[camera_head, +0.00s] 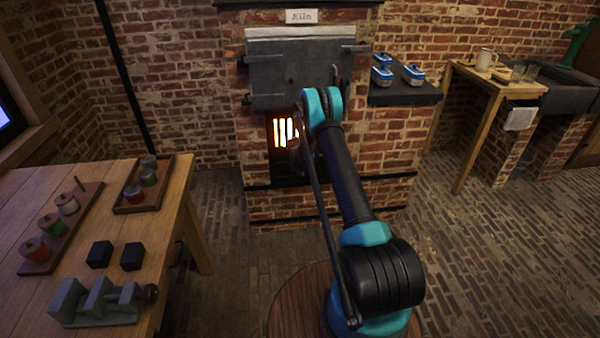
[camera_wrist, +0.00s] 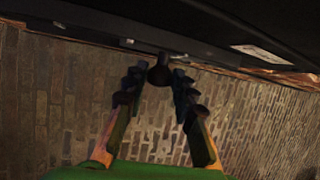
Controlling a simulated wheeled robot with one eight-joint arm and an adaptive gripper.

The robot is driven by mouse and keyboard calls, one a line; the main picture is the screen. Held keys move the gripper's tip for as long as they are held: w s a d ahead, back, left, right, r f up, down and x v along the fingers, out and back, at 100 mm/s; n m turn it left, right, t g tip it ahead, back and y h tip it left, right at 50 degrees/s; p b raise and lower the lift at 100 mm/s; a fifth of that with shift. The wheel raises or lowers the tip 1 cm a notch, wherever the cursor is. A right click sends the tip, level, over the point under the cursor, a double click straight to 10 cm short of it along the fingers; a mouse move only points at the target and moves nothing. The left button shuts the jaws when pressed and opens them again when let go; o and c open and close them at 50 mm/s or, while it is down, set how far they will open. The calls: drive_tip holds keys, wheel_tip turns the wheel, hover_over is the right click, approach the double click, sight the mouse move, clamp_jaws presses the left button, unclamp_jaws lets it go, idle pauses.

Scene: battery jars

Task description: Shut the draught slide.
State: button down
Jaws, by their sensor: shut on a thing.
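The brick kiln (camera_head: 397,140) stands at the back, and a barred opening (camera_head: 283,132) glows orange below its grey metal door (camera_head: 290,72). The draught slide is largely hidden behind my arm in the head view. In the wrist view a dark round knob (camera_wrist: 160,73), which looks like the slide's knob, sticks out below a dark metal edge (camera_wrist: 100,35). My gripper (camera_wrist: 155,84) has one finger on each side of the knob and is shut on it. The gripper itself is hidden in the head view.
A wooden workbench (camera_head: 30,190) with a vice (camera_head: 100,303), spools and dark blocks stands at left. A dark shelf (camera_head: 405,97) with blue-and-white dishes juts from the kiln's right side. A small table (camera_head: 500,88) and sink stand at far right. The brick floor between is clear.

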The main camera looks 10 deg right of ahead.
drive_tip(key=c, duration=1.2)
unclamp_jaws()
drive_tip(key=shift+d, duration=0.3)
drive_tip(key=shift+a, duration=0.1)
drive_tip(key=v, duration=1.2)
